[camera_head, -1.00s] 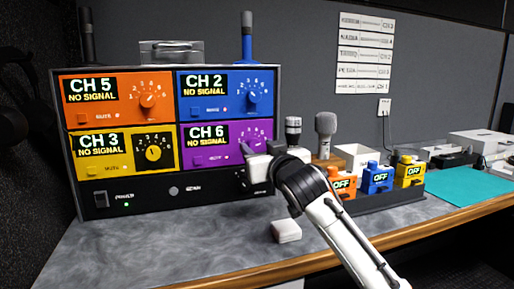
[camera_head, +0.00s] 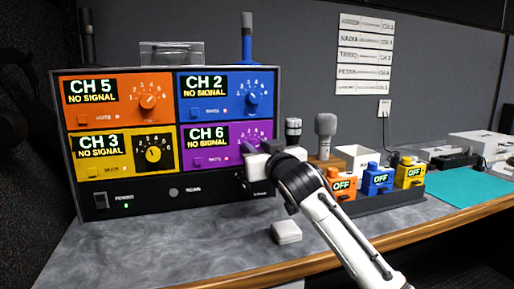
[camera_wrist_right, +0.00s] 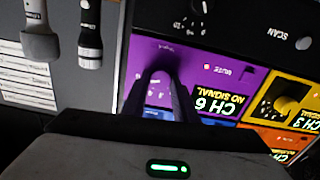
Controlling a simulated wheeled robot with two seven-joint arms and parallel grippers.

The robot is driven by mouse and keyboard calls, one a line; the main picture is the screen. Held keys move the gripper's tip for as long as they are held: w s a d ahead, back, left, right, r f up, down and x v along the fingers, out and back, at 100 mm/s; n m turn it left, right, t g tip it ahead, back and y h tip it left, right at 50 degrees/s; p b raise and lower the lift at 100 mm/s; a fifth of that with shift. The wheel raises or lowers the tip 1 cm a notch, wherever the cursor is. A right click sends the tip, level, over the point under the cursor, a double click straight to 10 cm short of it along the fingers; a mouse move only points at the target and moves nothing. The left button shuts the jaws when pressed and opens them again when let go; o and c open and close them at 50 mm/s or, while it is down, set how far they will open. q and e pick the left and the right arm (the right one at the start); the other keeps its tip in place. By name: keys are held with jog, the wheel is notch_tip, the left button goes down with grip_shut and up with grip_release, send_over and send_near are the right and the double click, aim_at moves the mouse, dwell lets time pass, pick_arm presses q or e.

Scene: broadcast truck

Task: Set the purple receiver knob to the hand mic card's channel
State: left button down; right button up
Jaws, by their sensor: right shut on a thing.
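The purple receiver (camera_head: 234,132) is at the lower right of the rack, and its display reads CH 6, NO SIGNAL. It also shows upside down in the right wrist view (camera_wrist_right: 200,58). My right gripper (camera_head: 247,148) is at its knob; in the right wrist view its dark fingers (camera_wrist_right: 160,88) are shut around the knob, which is mostly hidden. Several white card strips (camera_head: 364,55) hang on the wall with names and channels, too small to read surely. The left gripper is out of view.
Orange (camera_head: 132,88), blue (camera_head: 222,100) and yellow (camera_head: 118,152) receivers surround the purple one, showing CH 5, CH 2 and CH 3. Orange, blue and yellow packs reading OFF stand in a dark tray (camera_head: 385,203). A small white box (camera_head: 286,232) lies on the counter.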

jog(key=shift+r+n+p, duration=0.15)
jog(key=shift+n+p, duration=1.15)
jog(key=shift+p, duration=0.5)
jog(key=n+p, duration=0.2)
jog(key=p, duration=0.1)
jog(key=shift+n, duration=0.3)
jog(key=n+p, duration=0.3)
jog(key=shift+n, duration=0.4)
jog(key=n+p, duration=0.2)
jog(key=shift+n, duration=0.3)
jog(key=n+p, duration=0.2)
jog(key=n, duration=0.1)
jog(key=shift+f+n, duration=0.25)
jog(key=shift+n, duration=0.05)
jog(key=n+p, duration=0.1)
jog(key=n, duration=0.1)
jog(key=shift+n, duration=0.4)
pick_arm(q)
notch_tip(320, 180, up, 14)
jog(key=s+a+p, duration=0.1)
jog(key=p, duration=0.4)
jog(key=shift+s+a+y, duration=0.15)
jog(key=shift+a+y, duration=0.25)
pick_arm(e)
jog(key=n, duration=1.1)
jog(key=shift+f+n, duration=0.2)
jog(key=shift+n, duration=0.1)
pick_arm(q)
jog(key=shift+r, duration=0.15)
